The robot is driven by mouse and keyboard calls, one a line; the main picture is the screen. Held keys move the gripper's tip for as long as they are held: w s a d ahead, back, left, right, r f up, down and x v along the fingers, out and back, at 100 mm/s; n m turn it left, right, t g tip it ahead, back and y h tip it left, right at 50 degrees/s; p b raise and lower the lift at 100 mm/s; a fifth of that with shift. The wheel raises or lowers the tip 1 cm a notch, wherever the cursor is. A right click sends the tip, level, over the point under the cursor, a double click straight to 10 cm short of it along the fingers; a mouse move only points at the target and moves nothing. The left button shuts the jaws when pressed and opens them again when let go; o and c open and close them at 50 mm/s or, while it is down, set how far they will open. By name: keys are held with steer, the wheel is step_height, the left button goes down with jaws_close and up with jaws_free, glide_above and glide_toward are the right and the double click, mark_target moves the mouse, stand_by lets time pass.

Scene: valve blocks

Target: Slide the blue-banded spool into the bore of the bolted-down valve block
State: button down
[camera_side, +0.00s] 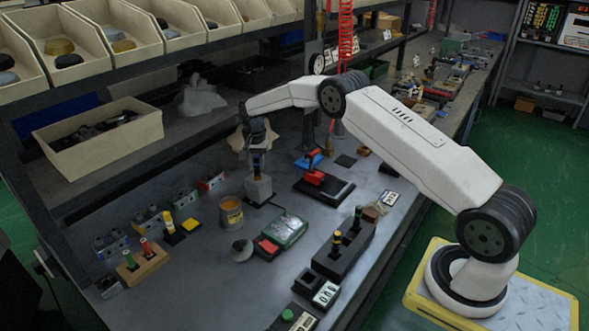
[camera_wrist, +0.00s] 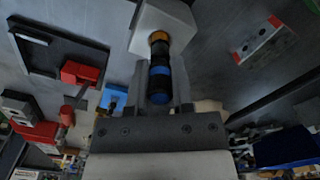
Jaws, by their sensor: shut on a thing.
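The valve block (camera_side: 259,190) is a pale grey cube on the bench, left of centre in the side view; it also shows at the top of the wrist view (camera_wrist: 170,14). My gripper (camera_side: 258,150) is directly above it, pointing down. In the wrist view my gripper (camera_wrist: 160,82) is shut on the dark spool (camera_wrist: 159,60), which has a blue band. The spool's far end meets a gold ring at the block's face, in line with it. I cannot tell how far the end is inside the bore. The block's bolts are not discernible.
A red vise-like tool on a black plate (camera_side: 325,193) is to the right. A green meter (camera_side: 285,232), a black rack with spools (camera_side: 343,250) and a wooden spool holder (camera_side: 142,265) are nearer.

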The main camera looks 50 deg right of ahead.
steer(key=shift+f, duration=0.5)
steer(key=shift+c, duration=2.4)
jaws_free()
steer(key=shift+r, duration=0.1)
step_height(320, 180, up, 13)
steer(key=shift+s+a, duration=0.1)
steer(key=shift+a, duration=0.05)
